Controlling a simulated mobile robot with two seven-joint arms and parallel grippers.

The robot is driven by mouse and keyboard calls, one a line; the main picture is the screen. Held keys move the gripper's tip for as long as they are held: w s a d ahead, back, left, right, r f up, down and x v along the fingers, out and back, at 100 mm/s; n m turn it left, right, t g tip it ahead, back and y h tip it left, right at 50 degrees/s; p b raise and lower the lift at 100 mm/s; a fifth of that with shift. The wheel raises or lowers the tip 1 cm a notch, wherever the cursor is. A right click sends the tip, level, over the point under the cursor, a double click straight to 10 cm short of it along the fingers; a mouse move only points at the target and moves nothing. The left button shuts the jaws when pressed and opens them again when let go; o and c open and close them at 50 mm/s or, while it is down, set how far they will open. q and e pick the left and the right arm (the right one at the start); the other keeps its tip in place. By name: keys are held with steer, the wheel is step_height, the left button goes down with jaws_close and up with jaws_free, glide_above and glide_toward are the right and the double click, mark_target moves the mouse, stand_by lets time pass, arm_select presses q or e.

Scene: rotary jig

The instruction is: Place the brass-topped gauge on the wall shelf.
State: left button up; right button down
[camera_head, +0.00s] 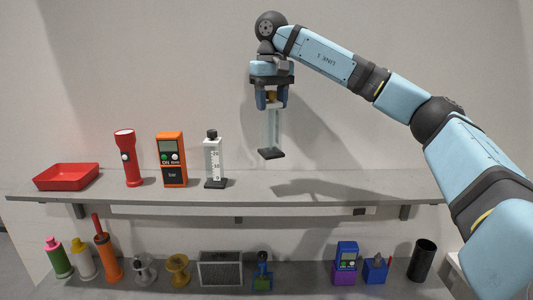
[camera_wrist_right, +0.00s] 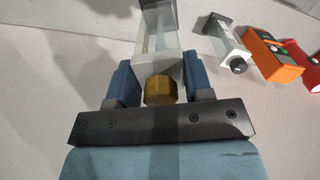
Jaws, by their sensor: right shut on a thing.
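The brass-topped gauge (camera_head: 272,133) has a clear upright body, a dark square base and a brass cap. My right gripper (camera_head: 271,103) is shut on its upper part and holds it upright above the wall shelf (camera_head: 330,186). The base hangs clear of the shelf, over its middle part. In the right wrist view the brass cap of the gauge (camera_wrist_right: 160,90) shows between the two blue fingers of the right gripper (camera_wrist_right: 157,85). My left gripper is in neither view.
On the shelf stand a red tray (camera_head: 66,178), a red flashlight (camera_head: 128,160), an orange meter (camera_head: 171,160) and a black-topped gauge (camera_head: 213,162), left of the held gauge. The shelf's right part is clear. Bottles, a grey mesh box (camera_head: 221,268) and other items stand on the lower surface.

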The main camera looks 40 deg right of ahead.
mark_target(271, 144)
step_height(271, 144, down, 6)
steer(key=shift+s+r+b, duration=0.1)
steer(key=shift+r+b, duration=0.05)
steer(key=shift+b, duration=0.45)
steer(key=shift+f, duration=0.95)
step_height(271, 144, down, 3)
steer(key=shift+p, duration=0.3)
steer(key=shift+f, duration=0.25)
steer(key=c, duration=0.5)
jaws_free()
steer(key=shift+a+f, duration=0.1)
